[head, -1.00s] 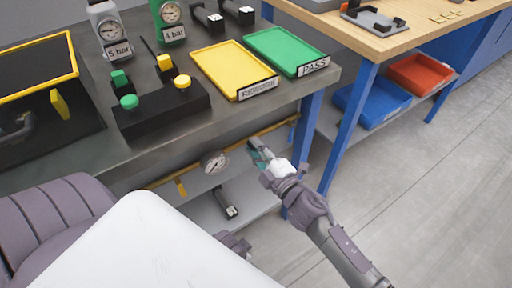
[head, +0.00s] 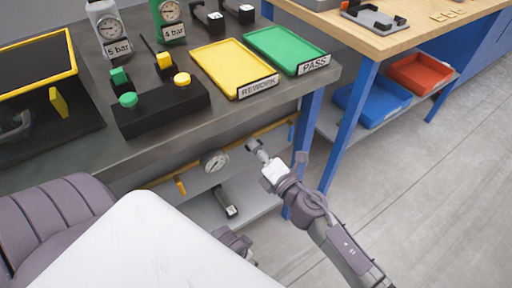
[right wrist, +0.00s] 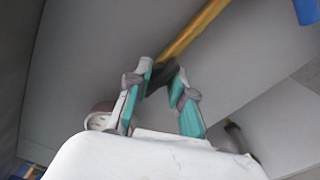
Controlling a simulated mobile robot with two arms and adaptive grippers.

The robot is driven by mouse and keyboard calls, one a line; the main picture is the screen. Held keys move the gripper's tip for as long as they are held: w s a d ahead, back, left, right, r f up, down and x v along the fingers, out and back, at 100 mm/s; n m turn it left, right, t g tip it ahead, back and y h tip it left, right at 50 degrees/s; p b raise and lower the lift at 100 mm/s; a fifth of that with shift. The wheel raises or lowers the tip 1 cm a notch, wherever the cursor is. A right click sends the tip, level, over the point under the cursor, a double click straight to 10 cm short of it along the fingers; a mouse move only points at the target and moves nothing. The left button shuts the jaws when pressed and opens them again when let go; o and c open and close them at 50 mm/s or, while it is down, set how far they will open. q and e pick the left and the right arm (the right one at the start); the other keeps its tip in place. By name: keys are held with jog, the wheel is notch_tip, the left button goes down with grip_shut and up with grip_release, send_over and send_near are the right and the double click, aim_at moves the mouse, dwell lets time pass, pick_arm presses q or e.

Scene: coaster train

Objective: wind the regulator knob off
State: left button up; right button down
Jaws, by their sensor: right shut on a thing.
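The regulator knob (right wrist: 160,77) is a dark piece by the yellow pipe (right wrist: 200,28) under the bench, seen in the right wrist view. My right gripper (right wrist: 160,84) has its two teal-lined fingers shut on it, one on each side. In the head view my right gripper (head: 255,148) reaches in below the bench edge, to the right of a round pressure gauge (head: 215,162), and its fingers mostly hide the knob. Whether the knob is still on its thread cannot be told.
The bench top above holds a yellow REWORK tray (head: 234,67), a green PASS tray (head: 286,49) and a black button box (head: 160,108). A blue table leg (head: 346,130) stands to the right of my right arm. A dark fitting (head: 225,202) lies on the lower shelf.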

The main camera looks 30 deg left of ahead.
jog(key=shift+f+n, duration=0.1)
jog(key=shift+n, duration=0.3)
jog(key=c, duration=1)
grip_release()
jog(key=v, duration=1.2)
